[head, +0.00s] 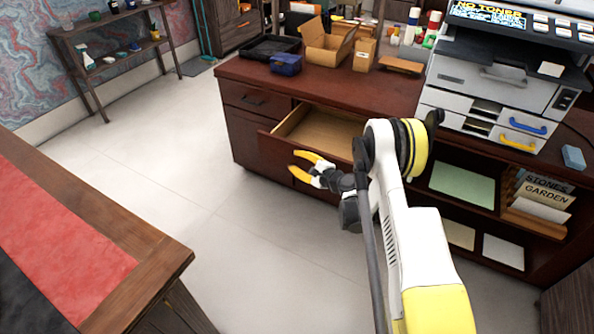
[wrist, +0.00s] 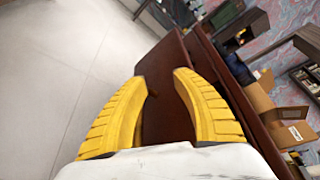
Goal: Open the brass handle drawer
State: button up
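The dark red-brown desk (head: 345,84) has a drawer (head: 318,128) pulled out, with its pale wooden inside showing. The drawer's front panel (head: 275,146) faces the open floor, and my gripper covers part of it. I cannot make out a brass handle on it. My gripper (head: 290,161) is in front of this panel with its yellow fingers apart and nothing seen between them. In the wrist view my gripper (wrist: 162,78) also has its fingers spread, with dark red-brown wood beyond them. I cannot tell whether a finger touches the drawer.
A closed drawer (head: 252,97) with a dark handle is to the left. A blue box (head: 286,64), an open cardboard box (head: 325,48) and a grey printer (head: 495,80) stand on the desk. A wooden table (head: 150,262) is at lower left. The floor (head: 215,190) between is clear.

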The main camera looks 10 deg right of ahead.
jog(key=shift+r, duration=2.35)
jog(key=s+a+r+n+g+h, duration=0.15)
jog(key=s+r+n, duration=0.4)
jog(key=r, duration=0.55)
jog(key=s+a+r+n+g+h, duration=0.1)
jog(key=s+a+r+n+g, duration=0.2)
jog(key=s+r, duration=0.55)
jog(key=s+d+r+n+g+h, duration=0.1)
jog(key=s+n, duration=0.4)
jog(key=s, duration=0.9)
jog(key=s+d+r+n+g+h, duration=0.1)
jog(key=s+d+r+n+h, duration=0.1)
jog(key=s, duration=1.3)
jog(key=d+n+h, duration=0.1)
jog(key=n+h, duration=0.1)
jog(key=n, duration=0.1)
jog(key=shift+s+d+r, duration=0.15)
jog(key=shift+s+r, duration=0.05)
jog(key=shift+s, duration=0.05)
jog(key=shift+d, duration=0.1)
